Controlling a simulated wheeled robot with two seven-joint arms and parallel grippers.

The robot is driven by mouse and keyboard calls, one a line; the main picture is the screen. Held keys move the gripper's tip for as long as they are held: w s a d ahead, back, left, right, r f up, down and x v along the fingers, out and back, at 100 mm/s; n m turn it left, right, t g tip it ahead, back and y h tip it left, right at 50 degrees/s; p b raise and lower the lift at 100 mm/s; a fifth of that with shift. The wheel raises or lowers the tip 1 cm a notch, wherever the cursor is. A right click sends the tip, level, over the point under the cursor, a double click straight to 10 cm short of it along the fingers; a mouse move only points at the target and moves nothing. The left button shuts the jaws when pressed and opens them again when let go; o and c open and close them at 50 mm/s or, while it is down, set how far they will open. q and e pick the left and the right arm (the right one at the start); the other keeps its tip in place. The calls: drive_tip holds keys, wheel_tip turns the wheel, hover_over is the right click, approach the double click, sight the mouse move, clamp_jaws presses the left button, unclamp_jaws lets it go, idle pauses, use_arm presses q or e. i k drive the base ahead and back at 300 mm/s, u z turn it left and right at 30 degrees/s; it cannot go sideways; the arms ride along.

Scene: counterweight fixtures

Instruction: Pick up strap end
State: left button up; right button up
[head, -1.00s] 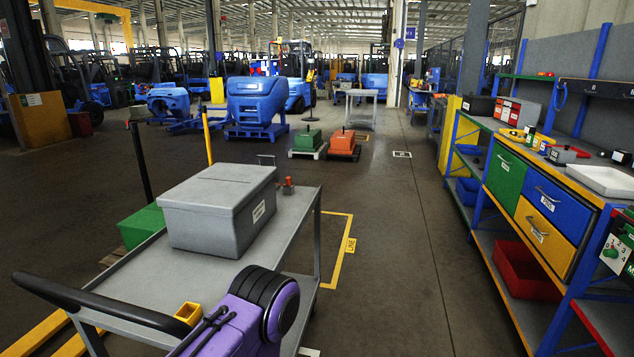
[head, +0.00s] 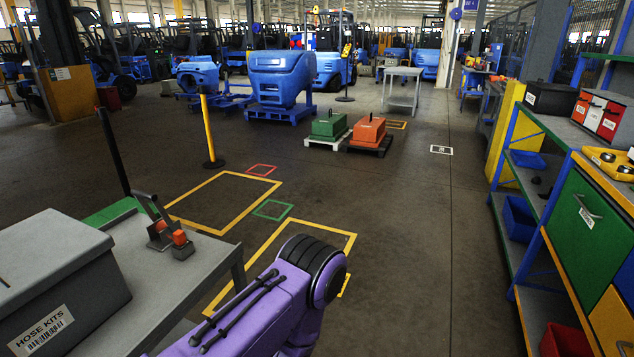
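I cannot make out a strap end for certain. A small grey metal piece with a handle and orange parts (head: 168,230) sits at the far end of the grey cart (head: 178,290) in the head view. It may be a ratchet or clamp, but I cannot tell whether a strap is joined to it. A purple link of my arm rises at the bottom middle, right of the cart. Neither of my grippers shows.
A grey box labelled HOSE KITS (head: 55,285) stands on the cart. Green (head: 328,126) and orange (head: 368,132) weights rest on low pallets ahead. Shelving with a green drawer (head: 588,222) lines the right. Marked floor (head: 400,250) between is clear.

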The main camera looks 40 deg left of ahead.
sight(181, 242)
drive_tip(key=i, duration=1.6)
drive_tip(key=u, duration=1.8)
